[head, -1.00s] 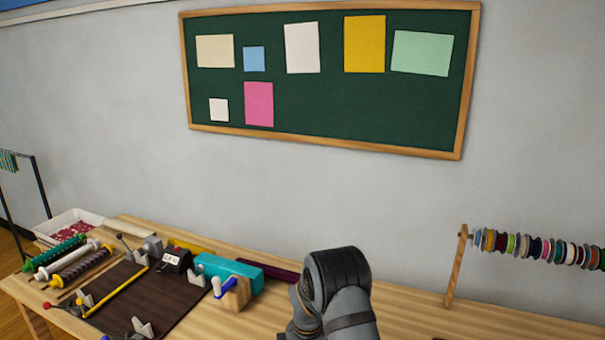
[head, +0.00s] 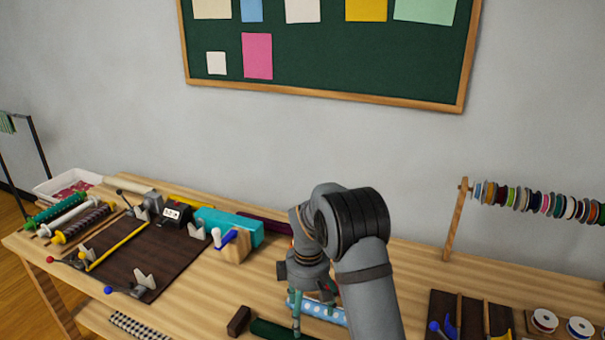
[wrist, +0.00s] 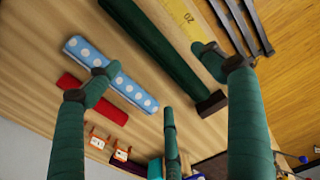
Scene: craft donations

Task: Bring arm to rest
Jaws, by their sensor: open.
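My gripper (head: 313,300) hangs over the middle of the workbench in the head view, partly hidden behind my own forearm. In the wrist view its green fingers (wrist: 158,78) are spread wide with nothing between them. A blue roll with white dots (head: 330,315) lies on the bench just below the fingers. It also shows in the wrist view (wrist: 125,85), left of centre, beside a red roll (wrist: 90,100). A dark green roll (wrist: 150,40) lies farther up in the wrist view. Whether a finger touches any roll cannot be told.
A spool rack (head: 455,225) and white spools (head: 545,320) stand right.

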